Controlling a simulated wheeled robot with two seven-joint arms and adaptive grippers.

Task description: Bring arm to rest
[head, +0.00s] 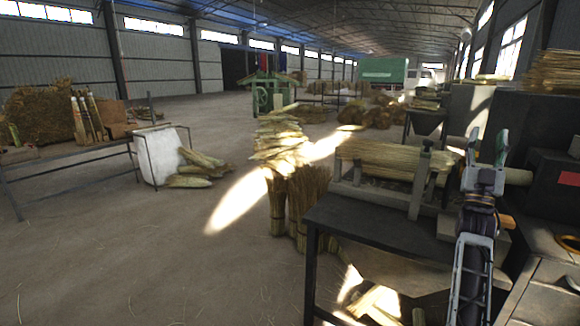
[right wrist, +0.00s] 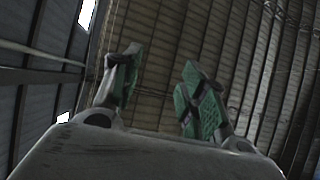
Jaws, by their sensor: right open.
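My right gripper (head: 487,148) is raised at the right side of the head view, with its fingers pointing up. In the right wrist view (right wrist: 158,90) its two green-padded fingers stand apart with nothing between them, against the roof. My right arm rises from the bottom edge, in front of the black machine. In the picture the gripper overlaps the right end of a bundle of straw (head: 385,157) on the bench; I cannot tell the distance between them. My left gripper is not in the frames.
A dark workbench (head: 370,222) with a metal holding frame stands in front of the right arm. A black machine (head: 545,120) is at the right edge. Straw sheaves (head: 305,195) stand left of the bench. A low table (head: 75,153) is far left. The floor between is open.

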